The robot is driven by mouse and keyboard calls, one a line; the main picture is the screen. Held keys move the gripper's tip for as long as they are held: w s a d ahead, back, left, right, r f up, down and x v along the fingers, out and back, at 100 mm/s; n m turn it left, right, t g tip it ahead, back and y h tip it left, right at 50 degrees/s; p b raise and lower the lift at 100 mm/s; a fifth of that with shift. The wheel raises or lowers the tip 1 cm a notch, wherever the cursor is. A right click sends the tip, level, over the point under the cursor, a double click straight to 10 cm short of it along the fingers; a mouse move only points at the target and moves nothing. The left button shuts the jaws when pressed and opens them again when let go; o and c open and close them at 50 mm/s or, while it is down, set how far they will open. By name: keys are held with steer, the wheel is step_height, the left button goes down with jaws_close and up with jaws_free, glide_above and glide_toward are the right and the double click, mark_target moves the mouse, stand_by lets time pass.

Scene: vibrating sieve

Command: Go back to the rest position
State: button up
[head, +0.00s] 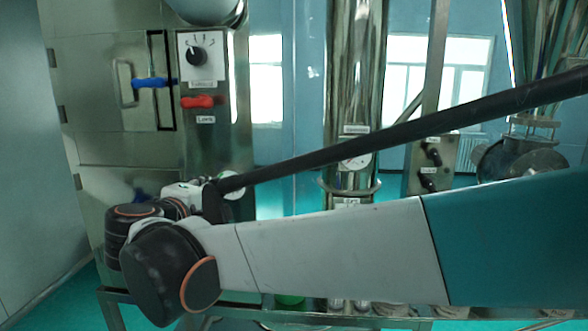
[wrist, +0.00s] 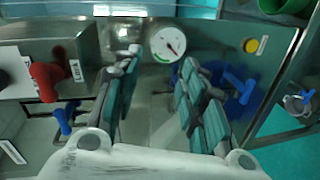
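My gripper (wrist: 160,66) shows in the wrist view with its two teal-padded fingers spread apart and nothing between them. Beyond the fingertips is a steel panel with a round white gauge (wrist: 168,44). A red handle (wrist: 47,78) lies left of the fingers, apart from them. A blue handle (wrist: 238,88) shows behind and to the right of the right finger. In the head view my arm stretches across the lower half to the left, and its wrist is in front of the steel cabinet. The fingers are mostly hidden there.
The cabinet carries a black knob (head: 196,53), a red handle (head: 198,102) and a door with a blue handle (head: 150,82). A steel column with a gauge (head: 354,162) stands behind my arm. A yellow button (wrist: 250,46) is on the panel. Teal floor shows at the lower right of the wrist view.

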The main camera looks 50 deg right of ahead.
steer(key=s+a+f+m+g+y+b, duration=0.1)
steer(key=s+f+y+b, duration=0.3)
steer(key=f, duration=0.7)
steer(key=s+a+f+m+g+y+b, duration=0.15)
steer(key=s+f+b, duration=0.35)
steer(key=f, duration=0.6)
steer(key=s+a+f+m+y+b, duration=0.1)
steer(key=s+a+f+y+b, duration=0.2)
steer(key=f, duration=0.6)
steer(key=s+a+f+m+y+b, duration=0.2)
steer(key=s+a+f+b, duration=0.4)
steer(key=f, duration=0.3)
steer(key=shift+a+y+b, duration=0.3)
steer(key=shift+a+y, duration=0.55)
steer(key=shift+c, duration=0.5)
steer(key=shift+d, duration=0.1)
